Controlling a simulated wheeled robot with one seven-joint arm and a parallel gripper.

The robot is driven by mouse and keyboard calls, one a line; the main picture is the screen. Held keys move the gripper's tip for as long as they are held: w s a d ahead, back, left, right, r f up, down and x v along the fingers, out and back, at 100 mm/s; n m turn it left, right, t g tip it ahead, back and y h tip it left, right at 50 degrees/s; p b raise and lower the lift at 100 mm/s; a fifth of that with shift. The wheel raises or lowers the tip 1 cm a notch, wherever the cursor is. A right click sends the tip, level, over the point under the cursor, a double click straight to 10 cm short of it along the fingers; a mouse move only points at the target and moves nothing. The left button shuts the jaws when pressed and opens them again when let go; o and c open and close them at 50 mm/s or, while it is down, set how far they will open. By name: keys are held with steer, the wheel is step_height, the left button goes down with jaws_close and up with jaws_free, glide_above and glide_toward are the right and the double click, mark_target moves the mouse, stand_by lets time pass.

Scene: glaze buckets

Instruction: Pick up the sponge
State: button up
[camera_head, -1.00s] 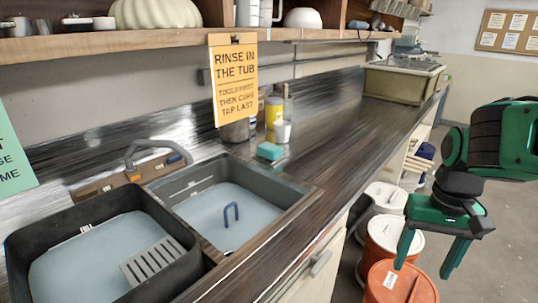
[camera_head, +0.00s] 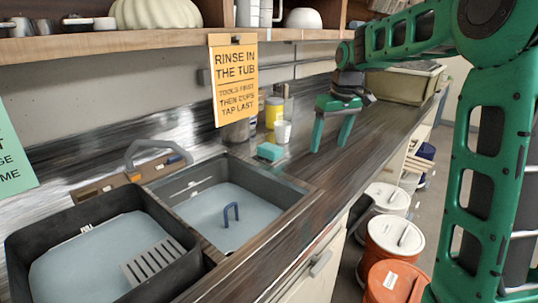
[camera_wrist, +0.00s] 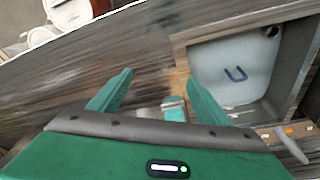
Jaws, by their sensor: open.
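The sponge (camera_head: 270,151) is a small teal block on the dark counter, just behind the right basin's back right corner. My gripper (camera_head: 331,150) is open and empty above the counter, to the right of the sponge and apart from it. In the wrist view the sponge (camera_wrist: 174,108) shows between the open fingers, close to the right-hand finger, which partly covers it. The gripper (camera_wrist: 158,80) points down toward the counter there.
A white cup (camera_head: 283,131), a yellow container (camera_head: 273,111) and a metal pot stand behind the sponge. The right basin (camera_head: 228,212) holds water and a blue handle (camera_head: 231,211). An orange sign (camera_head: 233,80) hangs above. Counter to the sponge's right is clear.

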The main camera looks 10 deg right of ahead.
mark_target(271, 147)
steer(key=w+a+n, duration=0.1)
steer(key=w+a, duration=0.2)
steer(key=w, duration=0.3)
steer(key=w+a+f+n+y, duration=0.1)
steer(key=w+a+n, duration=0.1)
steer(key=w, duration=0.5)
steer(key=w+a+n+t+y, duration=0.1)
steer(key=w+a+n, duration=0.1)
steer(key=w+a, duration=0.2)
steer(key=shift+w+a+f, duration=0.15)
steer(key=shift+w, duration=0.55)
steer(key=shift+w+a+f, duration=0.1)
steer(key=shift+w+a, duration=0.05)
steer(key=shift+w, duration=0.5)
steer(key=x, duration=0.5)
steer(key=shift+a+f, duration=0.1)
steer(key=shift+f, duration=0.05)
steer(key=x, duration=0.5)
steer(key=shift+s+a+f, duration=0.15)
steer(key=shift+s+a, duration=0.05)
steer(key=shift+a, duration=0.05)
jaws_close()
